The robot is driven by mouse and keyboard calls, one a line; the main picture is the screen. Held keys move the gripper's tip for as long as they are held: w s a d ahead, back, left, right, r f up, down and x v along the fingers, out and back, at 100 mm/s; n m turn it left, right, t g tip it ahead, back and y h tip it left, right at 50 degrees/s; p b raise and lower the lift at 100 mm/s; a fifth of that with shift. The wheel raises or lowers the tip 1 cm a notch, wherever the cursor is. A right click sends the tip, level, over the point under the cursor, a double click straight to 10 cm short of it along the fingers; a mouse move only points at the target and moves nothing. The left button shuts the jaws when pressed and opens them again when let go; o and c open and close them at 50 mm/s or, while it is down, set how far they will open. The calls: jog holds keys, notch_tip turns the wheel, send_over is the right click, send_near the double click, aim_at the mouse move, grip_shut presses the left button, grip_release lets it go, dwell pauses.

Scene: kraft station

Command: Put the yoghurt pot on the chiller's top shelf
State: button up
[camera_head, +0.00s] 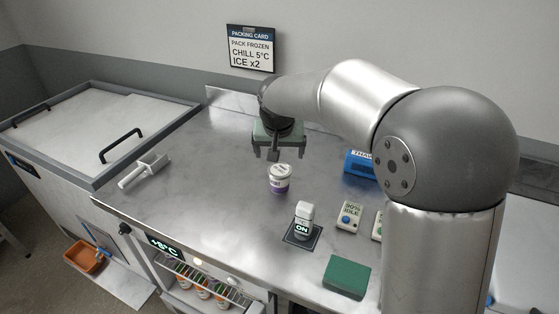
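The yoghurt pot (280,180), white with a purple band and a pale lid, stands upright on the steel worktop. My gripper (266,155) points down above and slightly left of the pot, apart from it. Its fingers look parted with nothing between them, though they are small in view. The chiller (165,246) is under the worktop's front edge, with a "+5°C" display. Its front shows a wire shelf (215,283) and several orange-and-white containers (202,290) inside. The depth of its shelves is hidden by the worktop.
A white "ON" device (303,217) stands on a dark pad right of the pot. Nearby are a "90% RULE" card (348,217), a green block (346,277) and a blue "THAW" box (360,164).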

jog(key=shift+s+d+r, duration=0.1)
jog(key=shift+s+r, duration=0.15)
jog(key=shift+r, duration=0.2)
jog(key=s+d+f+g, duration=0.1)
jog(key=s+d+g, duration=0.1)
jog(key=s+d, duration=1.1)
jog(key=shift+s+f+h, duration=0.3)
jog(key=shift+s+h, duration=0.1)
jog(key=shift+s, duration=0.4)
jog(key=s+d+f, duration=0.1)
jog(key=s+d, duration=0.1)
jog(key=s, duration=0.3)
jog(key=s+d+f+g, duration=0.1)
jog(key=s+d+f, duration=0.1)
jog(key=s, duration=0.3)
jog(key=s+d+f+g, duration=0.1)
jog(key=s+d+f, duration=0.1)
jog(key=s, duration=0.4)
jog(key=shift+y, duration=0.3)
jog(key=shift+c, duration=0.3)
jog(key=shift+s+f, duration=0.25)
